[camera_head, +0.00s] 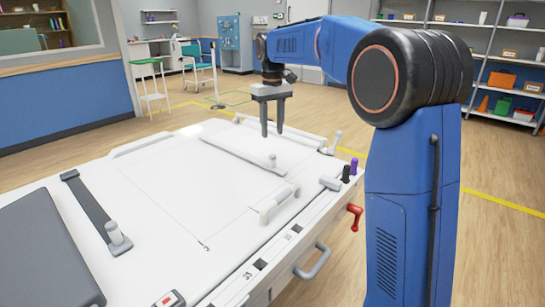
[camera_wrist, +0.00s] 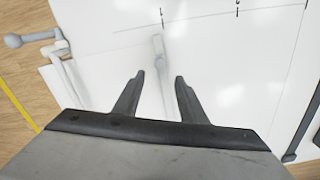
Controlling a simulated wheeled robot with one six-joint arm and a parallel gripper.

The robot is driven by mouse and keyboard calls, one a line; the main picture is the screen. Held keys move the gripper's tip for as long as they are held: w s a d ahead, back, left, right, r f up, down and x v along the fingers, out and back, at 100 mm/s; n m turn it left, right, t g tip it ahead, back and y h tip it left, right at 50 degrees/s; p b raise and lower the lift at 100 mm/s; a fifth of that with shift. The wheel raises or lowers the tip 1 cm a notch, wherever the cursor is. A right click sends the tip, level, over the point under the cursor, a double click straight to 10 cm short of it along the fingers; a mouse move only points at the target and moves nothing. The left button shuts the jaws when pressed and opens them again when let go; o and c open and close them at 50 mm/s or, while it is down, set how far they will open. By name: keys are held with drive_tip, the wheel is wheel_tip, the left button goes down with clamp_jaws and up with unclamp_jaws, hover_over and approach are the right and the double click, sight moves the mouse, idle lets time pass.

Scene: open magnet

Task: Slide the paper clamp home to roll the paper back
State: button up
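A large white machine bed (camera_head: 170,185) fills the head view's lower left. A pale raised plate (camera_head: 235,147) with a small upright grey post (camera_head: 272,160) lies at its far side. A dark bar (camera_head: 88,205) with a grey cylindrical knob (camera_head: 117,238) lies on the left; I cannot tell which of these parts is the paper clamp. My gripper (camera_head: 272,135) points down above the far plate, fingers apart and empty. Contact is not visible.
A white raised handle (camera_head: 275,203) and a grey lever (camera_head: 331,183) stand along the right edge. A red handle (camera_head: 355,216) and a grey pull (camera_head: 312,263) project from the side. A dark grey block (camera_head: 45,250) covers the near left. The bed's middle is clear.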

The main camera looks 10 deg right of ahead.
sight(273, 155)
wheel_tip(273, 155, down, 11)
drive_tip(key=shift+f, duration=0.1)
idle(0.3)
clamp_jaws()
